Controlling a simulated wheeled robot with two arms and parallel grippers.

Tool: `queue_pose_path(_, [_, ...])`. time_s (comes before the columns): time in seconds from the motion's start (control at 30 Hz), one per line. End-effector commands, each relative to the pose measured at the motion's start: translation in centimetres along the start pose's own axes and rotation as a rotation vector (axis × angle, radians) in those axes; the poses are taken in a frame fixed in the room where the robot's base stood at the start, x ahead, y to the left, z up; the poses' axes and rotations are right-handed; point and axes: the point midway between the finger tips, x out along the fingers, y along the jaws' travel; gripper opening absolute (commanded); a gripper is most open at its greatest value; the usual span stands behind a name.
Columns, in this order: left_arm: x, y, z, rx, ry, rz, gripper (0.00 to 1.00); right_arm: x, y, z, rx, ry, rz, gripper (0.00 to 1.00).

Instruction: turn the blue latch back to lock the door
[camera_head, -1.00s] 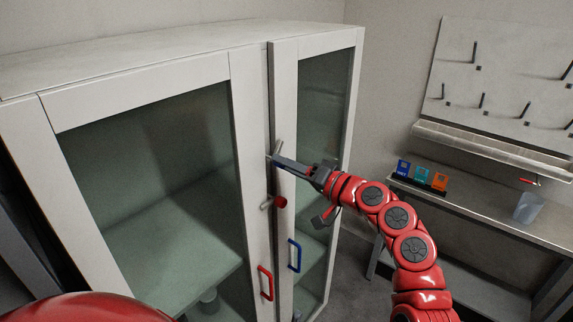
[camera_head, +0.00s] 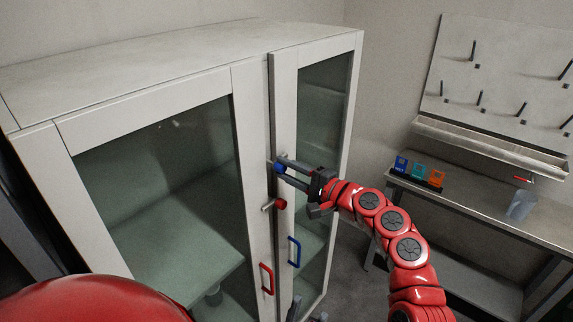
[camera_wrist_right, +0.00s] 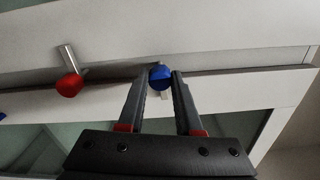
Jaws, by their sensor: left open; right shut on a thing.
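The blue latch (camera_head: 280,168) sits high on the cabinet's front, at the seam between the two doors. In the right wrist view its round blue knob (camera_wrist_right: 160,77) lies between my fingertips, with a short grey bar showing beside it. My right gripper (camera_head: 281,166) is shut on this knob; its fingertips also show in the wrist view (camera_wrist_right: 162,76). The right door (camera_head: 284,110) looks closed against the frame. My left gripper (camera_head: 309,311) is open, low at the bottom edge of the head view, mostly cut off.
A red latch (camera_head: 280,204) sits just below the blue one. A red handle (camera_head: 266,279) and a blue handle (camera_head: 294,251) stick out lower on the doors. A bench (camera_head: 460,205) with small coloured boxes and a cup (camera_head: 521,204) stands at the right.

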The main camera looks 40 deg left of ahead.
Motion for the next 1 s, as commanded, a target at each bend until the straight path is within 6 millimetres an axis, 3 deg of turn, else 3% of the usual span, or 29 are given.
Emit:
queue_pose_path(0.77, [0.76,-0.04,-0.13,0.0,0.0,0.0,0.5,-0.06,0.03,-0.11,0.095,0.002,0.0,0.0])
queue_pose_path(0.8, [0.75,-0.04,-0.12,0.0,0.0,0.0,0.5,-0.06,0.04,-0.11,0.095,0.002,0.0,0.41])
queue_pose_path(0.93, [0.76,-0.04,-0.13,0.0,0.0,0.0,0.5,-0.05,0.03,-0.08,0.095,0.002,0.0,0.64])
queue_pose_path(1.0, [0.76,-0.04,-0.13,0.0,0.0,0.0,0.5,-0.04,0.03,-0.07,0.094,0.001,0.0,0.64])
